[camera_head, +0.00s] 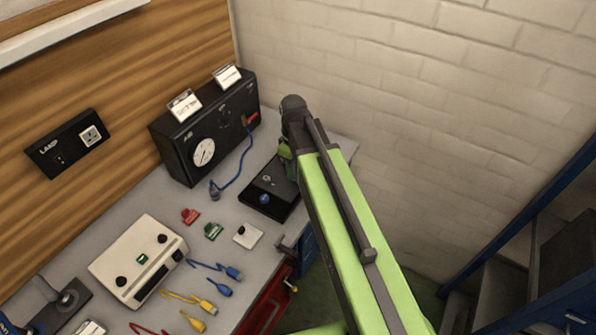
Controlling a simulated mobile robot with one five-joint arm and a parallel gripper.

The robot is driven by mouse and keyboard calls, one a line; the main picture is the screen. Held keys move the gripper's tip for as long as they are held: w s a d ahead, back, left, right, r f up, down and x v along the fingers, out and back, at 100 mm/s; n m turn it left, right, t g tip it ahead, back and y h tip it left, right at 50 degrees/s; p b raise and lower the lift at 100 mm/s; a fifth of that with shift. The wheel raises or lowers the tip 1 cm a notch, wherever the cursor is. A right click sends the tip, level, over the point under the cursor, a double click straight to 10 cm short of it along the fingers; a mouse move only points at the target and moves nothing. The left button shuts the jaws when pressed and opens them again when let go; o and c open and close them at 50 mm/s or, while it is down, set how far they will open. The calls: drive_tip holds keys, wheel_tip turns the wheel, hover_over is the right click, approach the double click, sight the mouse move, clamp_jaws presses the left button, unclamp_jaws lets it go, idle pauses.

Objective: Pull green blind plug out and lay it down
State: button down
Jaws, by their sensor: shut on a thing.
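My gripper (286,158) points down over the far end of a black block (258,203) on the grey bench. It is shut on a small green piece, which looks like the green blind plug (284,150). My arm and wrist hide most of the plug and the jaws, so I cannot tell whether the plug still sits in the block.
A black gauge box (178,150) with a blue hose (240,165) stands behind. Blue and yellow leads lie in front. A brick wall (420,100) is at right.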

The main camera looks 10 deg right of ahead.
drive_tip(key=shift+r+p, duration=2.15)
drive_tip(key=shift+r, duration=0.2)
drive_tip(key=shift+f, duration=0.1)
